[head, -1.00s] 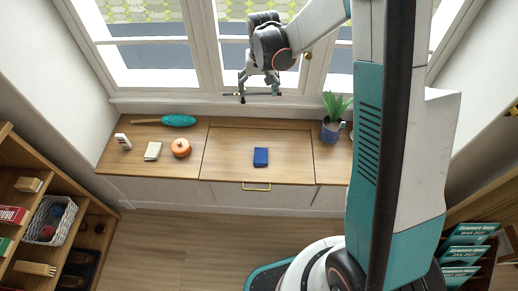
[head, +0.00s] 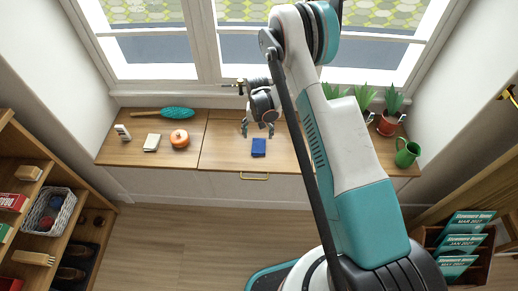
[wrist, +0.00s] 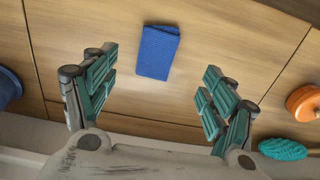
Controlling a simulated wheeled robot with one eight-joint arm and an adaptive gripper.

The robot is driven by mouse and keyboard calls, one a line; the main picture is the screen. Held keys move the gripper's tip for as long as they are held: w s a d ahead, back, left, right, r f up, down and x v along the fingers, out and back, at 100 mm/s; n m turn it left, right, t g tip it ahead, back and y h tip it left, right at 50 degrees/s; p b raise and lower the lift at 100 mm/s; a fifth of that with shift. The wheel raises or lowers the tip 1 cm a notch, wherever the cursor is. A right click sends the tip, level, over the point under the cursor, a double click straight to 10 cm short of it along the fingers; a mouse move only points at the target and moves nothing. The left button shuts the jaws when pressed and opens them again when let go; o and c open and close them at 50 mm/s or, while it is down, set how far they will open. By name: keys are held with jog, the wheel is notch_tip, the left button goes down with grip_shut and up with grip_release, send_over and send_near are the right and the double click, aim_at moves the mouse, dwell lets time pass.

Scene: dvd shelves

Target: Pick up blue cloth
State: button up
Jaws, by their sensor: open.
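The blue cloth (head: 259,147) lies folded flat on the wooden counter, near its front edge and above a drawer handle. It also shows in the wrist view (wrist: 157,52), ahead of my fingers and roughly midway between them. My gripper (head: 258,128) is just behind the cloth in the head view, above the counter. In the wrist view its teal-padded fingers (wrist: 160,92) are spread wide with nothing between them. The cloth is apart from both fingers.
Left on the counter are an orange round object (head: 180,139), a pale block (head: 152,142), a white item (head: 122,132) and a teal brush (head: 177,113). A window (head: 208,50) rises behind. The counter around the cloth is clear.

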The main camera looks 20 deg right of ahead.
jog(key=b, duration=0.2)
send_over(258, 148)
notch_tip(258, 148, down, 6)
jog(key=shift+s+f, duration=0.15)
jog(key=shift+d+f+b, duration=0.1)
jog(key=shift+f+b, duration=1.25)
jog(key=shift+f, duration=1.35)
jog(key=shift+r, duration=0.1)
jog(key=c, duration=0.8)
